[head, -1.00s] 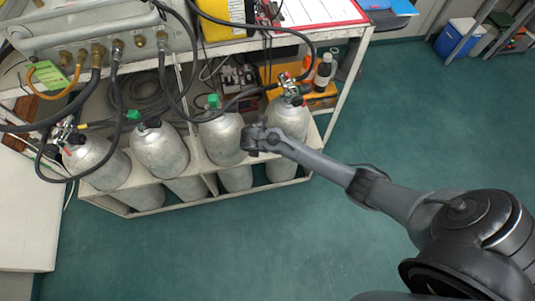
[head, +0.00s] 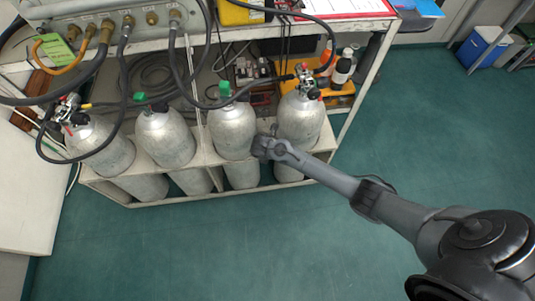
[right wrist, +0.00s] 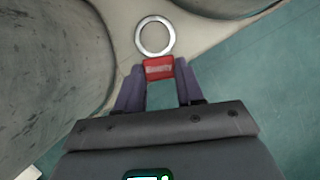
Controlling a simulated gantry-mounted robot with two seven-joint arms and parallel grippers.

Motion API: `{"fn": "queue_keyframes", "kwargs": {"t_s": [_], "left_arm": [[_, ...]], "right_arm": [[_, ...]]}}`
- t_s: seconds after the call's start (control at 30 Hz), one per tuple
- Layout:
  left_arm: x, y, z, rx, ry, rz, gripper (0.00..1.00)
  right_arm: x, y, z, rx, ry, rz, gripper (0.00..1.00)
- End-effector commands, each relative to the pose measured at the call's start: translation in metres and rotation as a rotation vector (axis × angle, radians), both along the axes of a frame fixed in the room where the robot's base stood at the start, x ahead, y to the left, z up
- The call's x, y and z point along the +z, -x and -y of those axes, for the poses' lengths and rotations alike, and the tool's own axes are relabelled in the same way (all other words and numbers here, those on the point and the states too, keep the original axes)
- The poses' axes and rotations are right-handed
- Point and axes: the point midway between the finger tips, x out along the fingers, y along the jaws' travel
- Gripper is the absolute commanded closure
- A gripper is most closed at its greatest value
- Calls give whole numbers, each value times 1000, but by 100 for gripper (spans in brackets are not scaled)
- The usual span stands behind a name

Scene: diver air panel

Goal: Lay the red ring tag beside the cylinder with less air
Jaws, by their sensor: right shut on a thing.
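My right gripper (right wrist: 159,85) is shut on the red ring tag (right wrist: 159,68), whose metal ring (right wrist: 154,20) points away from the fingers in the right wrist view. The ring shows over the pale rack surface, near a grey cylinder wall. In the head view my right gripper (head: 265,150) is at the rack's front, between the third cylinder (head: 232,130) and the rightmost cylinder (head: 300,118). The tag cannot be made out there. Two more grey cylinders, the leftmost (head: 100,146) and the second (head: 166,138), stand in the rack. My left gripper is not in view.
The pale rack (head: 150,202) holds the cylinders below a grey gas panel (head: 95,32) with black hoses. Bottles (head: 342,68) and a yellow box (head: 338,96) sit behind the rightmost cylinder. The green floor (head: 250,245) in front is clear.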

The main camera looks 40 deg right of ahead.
Motion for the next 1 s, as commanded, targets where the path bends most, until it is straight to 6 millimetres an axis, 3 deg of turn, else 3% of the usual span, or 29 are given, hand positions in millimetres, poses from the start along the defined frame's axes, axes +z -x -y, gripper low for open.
{"fn": "queue_keyframes", "kwargs": {"t_s": [0.3,0.33,0.5,0.83,1.0], "left_arm": [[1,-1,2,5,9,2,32],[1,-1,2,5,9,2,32],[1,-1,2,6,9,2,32],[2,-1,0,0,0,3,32],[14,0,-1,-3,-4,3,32]], "right_arm": [[-2,0,0,1,1,0,92],[-2,0,0,1,1,0,60],[-2,0,0,0,0,0,37],[1,0,0,-1,-1,1,37],[19,3,-4,-1,0,2,37]]}}
